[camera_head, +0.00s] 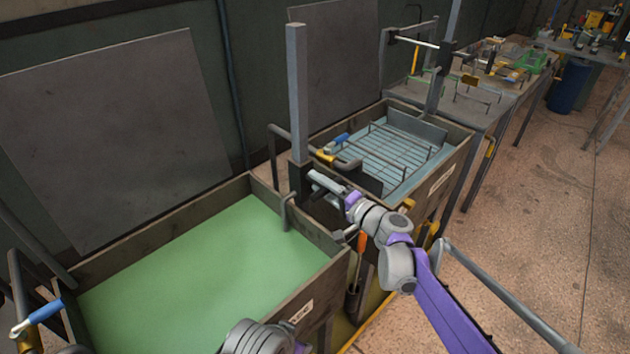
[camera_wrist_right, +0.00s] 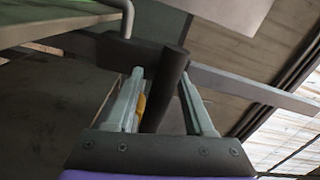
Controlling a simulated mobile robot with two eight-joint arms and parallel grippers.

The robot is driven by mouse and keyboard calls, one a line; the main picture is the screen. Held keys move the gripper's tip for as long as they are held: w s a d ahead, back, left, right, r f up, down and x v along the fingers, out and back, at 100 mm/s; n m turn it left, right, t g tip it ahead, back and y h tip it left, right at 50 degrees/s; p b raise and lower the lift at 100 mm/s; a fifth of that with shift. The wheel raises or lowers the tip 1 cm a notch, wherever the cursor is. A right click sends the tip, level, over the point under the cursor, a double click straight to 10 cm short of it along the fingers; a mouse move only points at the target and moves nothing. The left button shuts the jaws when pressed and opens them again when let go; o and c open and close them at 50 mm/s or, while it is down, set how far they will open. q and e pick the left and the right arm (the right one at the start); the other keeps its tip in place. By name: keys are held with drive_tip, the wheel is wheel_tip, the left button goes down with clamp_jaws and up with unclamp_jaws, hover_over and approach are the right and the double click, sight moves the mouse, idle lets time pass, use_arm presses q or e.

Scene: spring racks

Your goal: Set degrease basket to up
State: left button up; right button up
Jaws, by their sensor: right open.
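My right gripper (camera_head: 316,184) is open beside a dark carriage block (camera_head: 299,180) on the grey upright post (camera_head: 297,90) between the two tanks. In the right wrist view, a dark round handle (camera_wrist_right: 168,85) stands between the open fingers (camera_wrist_right: 161,80), with no clear grip on it. The left tank (camera_head: 170,222) holds green liquid; a bent grey rod (camera_head: 287,212) reaches over its edge. No basket shows above that liquid. The right tank (camera_head: 455,150) holds blue liquid and a wire basket (camera_head: 395,155). The tank labels are too small to read. My left gripper is out of view.
A second post (camera_head: 450,30) with a crossbar stands behind the right tank. Blue-handled valves (camera_head: 45,312) sit at the tanks' left edges. A workbench (camera_head: 480,105) stands farther back, near a blue bin (camera_head: 570,87). The floor (camera_head: 550,220) at right is open.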

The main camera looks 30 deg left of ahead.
drive_tip(key=shift+x, duration=0.95)
drive_tip(key=shift+c, duration=0.2)
clamp_jaws()
idle(0.6)
